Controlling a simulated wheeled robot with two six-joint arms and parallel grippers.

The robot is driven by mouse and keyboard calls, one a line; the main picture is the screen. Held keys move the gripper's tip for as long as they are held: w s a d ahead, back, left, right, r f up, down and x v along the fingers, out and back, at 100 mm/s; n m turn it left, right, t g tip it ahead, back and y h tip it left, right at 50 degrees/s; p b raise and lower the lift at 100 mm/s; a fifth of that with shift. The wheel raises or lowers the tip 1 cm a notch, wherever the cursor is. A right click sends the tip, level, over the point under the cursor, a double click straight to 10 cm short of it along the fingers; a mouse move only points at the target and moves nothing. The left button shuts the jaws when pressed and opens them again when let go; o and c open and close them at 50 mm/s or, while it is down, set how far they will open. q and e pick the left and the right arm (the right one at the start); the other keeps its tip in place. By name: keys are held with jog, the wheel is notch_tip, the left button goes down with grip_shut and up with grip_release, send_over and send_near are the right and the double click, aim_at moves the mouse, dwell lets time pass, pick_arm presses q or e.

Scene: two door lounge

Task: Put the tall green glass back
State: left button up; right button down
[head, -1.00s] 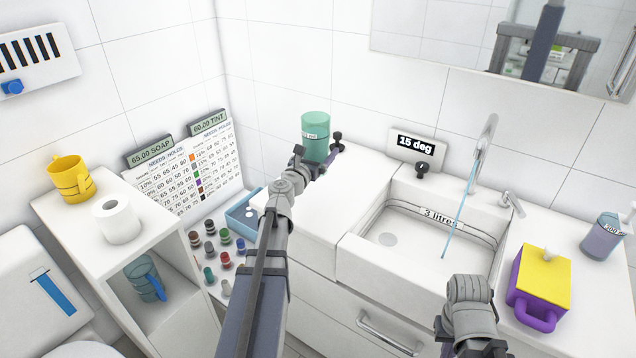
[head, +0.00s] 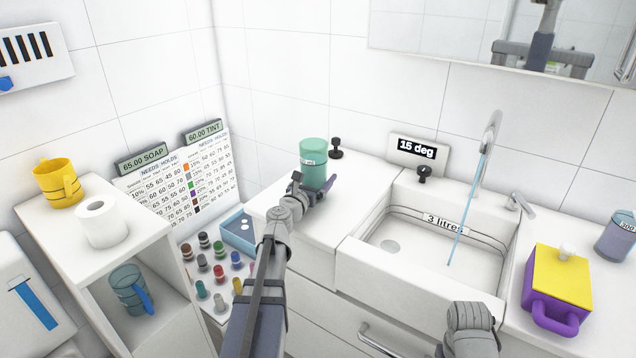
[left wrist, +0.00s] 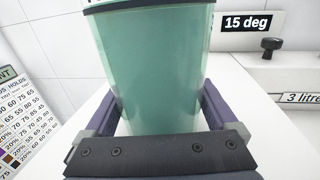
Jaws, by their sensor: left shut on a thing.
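The tall green glass (head: 314,152) is upright over the back left of the white counter, left of the sink. My left gripper (head: 314,183) is shut on it. In the left wrist view the green glass (left wrist: 155,70) stands between the two purple fingers (left wrist: 155,112), with its dark rim at the top. I cannot tell whether its base touches the counter; the gripper hides it. Part of my right arm shows at the bottom right, but its gripper is out of view.
A black knob (head: 336,149) stands just behind the glass. Water runs into the sink (head: 425,250) on the right. Several small pots and a blue tray (head: 239,226) are on the left. The front counter is clear.

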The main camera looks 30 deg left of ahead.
pick_arm(q)
jog(key=shift+f, duration=0.15)
jog(key=o, duration=1.5)
jog(key=shift+c, duration=0.2)
jog(key=shift+r, duration=0.2)
